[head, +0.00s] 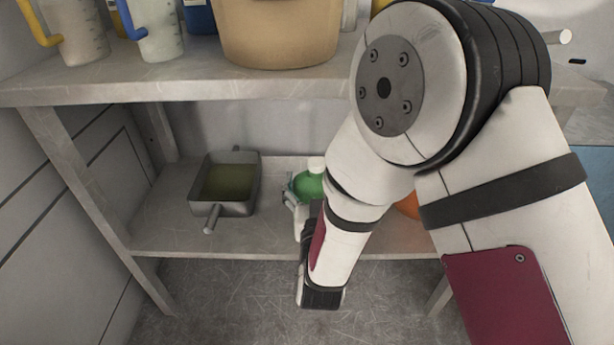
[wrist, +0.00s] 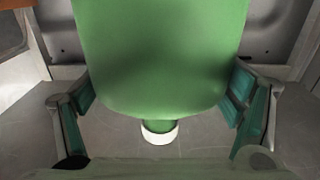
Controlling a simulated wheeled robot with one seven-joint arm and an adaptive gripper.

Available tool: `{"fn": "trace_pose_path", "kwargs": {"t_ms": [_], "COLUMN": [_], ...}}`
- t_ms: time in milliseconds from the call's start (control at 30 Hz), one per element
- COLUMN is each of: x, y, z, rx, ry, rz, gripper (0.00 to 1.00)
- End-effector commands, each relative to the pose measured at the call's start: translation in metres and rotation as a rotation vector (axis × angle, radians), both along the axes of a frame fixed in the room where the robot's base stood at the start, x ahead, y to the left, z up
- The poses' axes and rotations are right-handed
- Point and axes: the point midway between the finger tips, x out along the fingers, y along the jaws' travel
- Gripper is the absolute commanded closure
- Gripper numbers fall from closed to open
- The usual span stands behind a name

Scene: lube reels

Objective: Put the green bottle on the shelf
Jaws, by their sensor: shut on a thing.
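The green bottle (head: 308,184) with a white cap is at the lower shelf (head: 165,225) of the grey shelving unit, cap up, partly hidden by my arm. My gripper (head: 297,193) is shut on it; one finger shows at its left side. In the wrist view the green bottle (wrist: 160,55) fills the upper middle, its white cap toward the bottom. My gripper (wrist: 160,104) has a teal-padded finger on each side of it. I cannot tell whether the bottle's base touches the shelf.
A grey pan (head: 226,207) with greenish liquid stands left of the bottle on the lower shelf, its handle toward the front. An orange thing (head: 408,206) shows right of my arm. The upper shelf (head: 180,87) holds jugs (head: 160,32) and a tan bucket (head: 280,35) above.

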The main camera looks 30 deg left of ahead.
Motion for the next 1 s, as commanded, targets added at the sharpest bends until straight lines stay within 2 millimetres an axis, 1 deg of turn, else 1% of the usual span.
{"fn": "trace_pose_path", "kwargs": {"t_ms": [33, 200, 300, 433, 500, 767, 1000], "x": [0.01, 0.039, 0.055, 0.072, 0.077, 0.088, 0.088], "y": [0.007, 0.031, 0.044, 0.057, 0.062, 0.07, 0.071], "z": [0.0, -0.004, -0.006, -0.008, -0.008, -0.009, -0.041], "rx": [0.006, 0.006, 0.006, 0.005, 0.004, 0.004, 0.002], "ry": [-0.006, -0.006, -0.006, -0.005, -0.005, -0.005, -0.003], "rz": [-0.002, -0.002, -0.001, -0.002, -0.002, -0.002, -0.001], "gripper": [0.75, 0.75, 0.75, 0.75, 0.75, 0.75, 0.75]}}
